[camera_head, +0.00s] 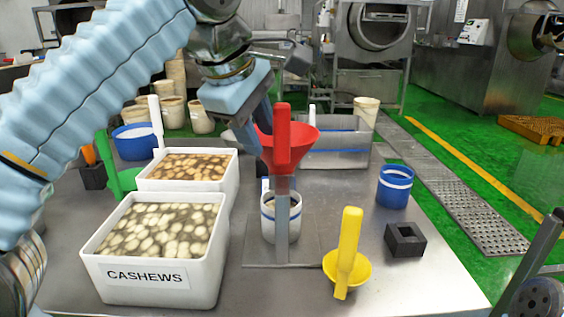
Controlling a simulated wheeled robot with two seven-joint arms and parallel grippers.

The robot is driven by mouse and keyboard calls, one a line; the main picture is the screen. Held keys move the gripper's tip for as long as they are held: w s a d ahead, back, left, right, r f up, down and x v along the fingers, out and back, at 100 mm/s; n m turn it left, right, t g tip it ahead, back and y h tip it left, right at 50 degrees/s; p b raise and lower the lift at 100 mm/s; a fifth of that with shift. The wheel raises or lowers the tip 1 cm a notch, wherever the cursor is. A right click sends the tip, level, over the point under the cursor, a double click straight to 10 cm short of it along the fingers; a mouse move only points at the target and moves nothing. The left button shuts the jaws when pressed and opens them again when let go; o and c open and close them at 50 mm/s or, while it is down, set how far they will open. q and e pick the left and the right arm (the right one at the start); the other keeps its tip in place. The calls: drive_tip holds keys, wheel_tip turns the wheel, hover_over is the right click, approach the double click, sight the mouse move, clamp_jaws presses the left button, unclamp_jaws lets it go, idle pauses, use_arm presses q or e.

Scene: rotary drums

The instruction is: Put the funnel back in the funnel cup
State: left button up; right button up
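The red funnel (302,137), with an upright red handle, is raised above a white cup with blue bands (268,228). A grey post on a flat base plate (250,250) stands in front of that cup, below the handle. My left gripper (252,135) reaches down to the left rear of the red funnel, with its fingertips at the rim. The rim partly hides the fingertips, so I cannot tell whether they grip it. A blue cup with a white band (395,190) stands upright on the right. I cannot tell which cup is the funnel cup. My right gripper is out of view.
A yellow funnel-like tool (348,250) and a dark square holder (405,240) are at front right. White bins, one labelled cashews (150,275), fill the left. A grey bin (335,155) stands behind the red funnel.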

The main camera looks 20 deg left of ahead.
sight(274, 169)
use_arm(q)
drive_tip(key=x, duration=0.6)
drive_tip(key=shift+f, duration=0.15)
drive_tip(key=shift+c, duration=0.2)
clamp_jaws()
